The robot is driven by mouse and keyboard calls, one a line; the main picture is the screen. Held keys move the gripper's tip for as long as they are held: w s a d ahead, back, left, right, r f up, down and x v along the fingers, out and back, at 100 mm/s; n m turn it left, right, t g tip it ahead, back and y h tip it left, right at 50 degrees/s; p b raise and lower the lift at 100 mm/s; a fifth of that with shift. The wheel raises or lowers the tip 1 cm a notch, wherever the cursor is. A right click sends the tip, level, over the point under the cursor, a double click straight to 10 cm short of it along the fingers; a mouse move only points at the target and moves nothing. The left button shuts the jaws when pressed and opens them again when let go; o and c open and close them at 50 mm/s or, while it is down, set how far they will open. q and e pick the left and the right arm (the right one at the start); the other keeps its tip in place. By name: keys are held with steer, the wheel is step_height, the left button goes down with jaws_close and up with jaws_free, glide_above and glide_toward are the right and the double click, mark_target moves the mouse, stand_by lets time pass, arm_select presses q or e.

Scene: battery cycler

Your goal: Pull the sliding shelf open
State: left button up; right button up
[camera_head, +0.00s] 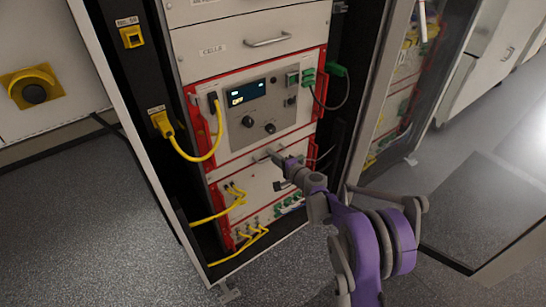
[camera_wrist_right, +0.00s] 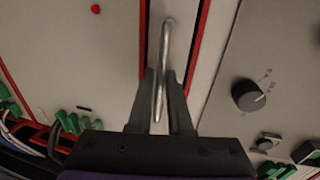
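The sliding shelf (camera_head: 235,164) is a narrow light-grey front with red edging, below the display unit in the rack. It looks flush with the rack front. Its metal bar handle (camera_wrist_right: 163,60) runs upright through the middle of the right wrist view. My right gripper (camera_head: 272,156) is at this handle in the head view, covering part of it. In the wrist view the two dark fingers (camera_wrist_right: 161,88) stand close on either side of the bar and appear closed on it. My left gripper is not in view.
The display unit (camera_head: 240,122) with knobs sits above the shelf. Yellow cables (camera_head: 216,140) hang at the left, and a green-plugged cable (camera_head: 345,88) loops at the right. A lower panel (camera_head: 262,186) has more plugs. The floor (camera_head: 85,220) left of the rack is clear.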

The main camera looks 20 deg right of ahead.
jaws_close()
steer(key=shift+s, duration=0.1)
stand_by(1.2)
